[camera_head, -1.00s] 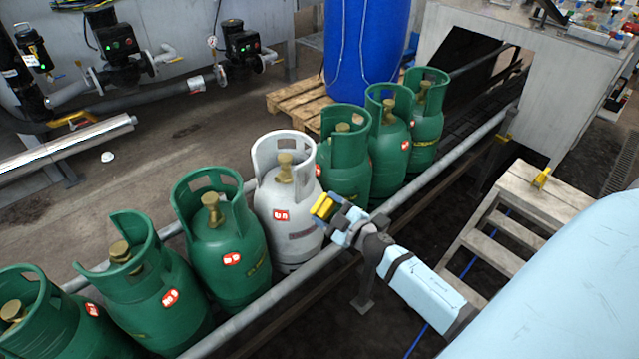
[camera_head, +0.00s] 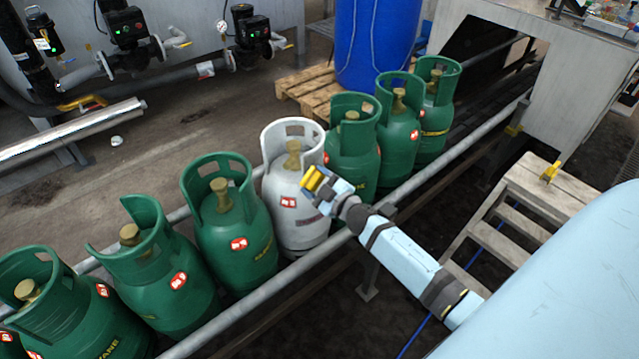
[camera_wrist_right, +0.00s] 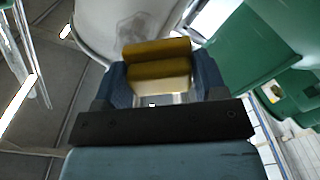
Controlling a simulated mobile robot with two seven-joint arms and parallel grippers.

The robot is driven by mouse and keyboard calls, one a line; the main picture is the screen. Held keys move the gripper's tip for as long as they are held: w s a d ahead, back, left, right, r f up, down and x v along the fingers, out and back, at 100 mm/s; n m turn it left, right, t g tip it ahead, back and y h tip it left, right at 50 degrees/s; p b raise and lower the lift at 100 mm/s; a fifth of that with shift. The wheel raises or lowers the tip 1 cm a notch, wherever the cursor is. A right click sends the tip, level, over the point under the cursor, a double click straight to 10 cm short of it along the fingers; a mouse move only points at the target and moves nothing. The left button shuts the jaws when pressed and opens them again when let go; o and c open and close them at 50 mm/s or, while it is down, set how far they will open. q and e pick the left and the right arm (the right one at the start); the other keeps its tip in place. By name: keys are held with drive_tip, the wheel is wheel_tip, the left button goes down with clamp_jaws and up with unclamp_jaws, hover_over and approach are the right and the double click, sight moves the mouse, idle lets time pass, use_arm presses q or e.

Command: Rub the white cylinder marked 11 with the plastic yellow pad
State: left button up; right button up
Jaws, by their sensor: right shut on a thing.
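The white cylinder (camera_head: 293,215) stands upright in the row of green cylinders in the head view, with a red label on its front and a brass valve inside its collar. The number on the label is too small to read. My right gripper (camera_head: 318,183) is shut on the yellow pad (camera_head: 312,177), in front of the upper right side of the white cylinder. In the right wrist view the yellow pad (camera_wrist_right: 157,62) sits between the fingers, close to the white cylinder's surface (camera_wrist_right: 105,28). I cannot tell if they touch. My left gripper is not in view.
Green cylinders stand close on both sides, one at the left (camera_head: 234,235) and one at the right (camera_head: 353,150). A grey rail (camera_head: 270,287) runs along their front. A wooden step stool (camera_head: 525,200) and a blue barrel (camera_head: 378,45) stand at right and behind.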

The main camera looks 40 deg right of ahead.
idle(0.5)
drive_tip(key=shift+w+a, duration=0.1)
drive_tip(key=shift+w, duration=0.9)
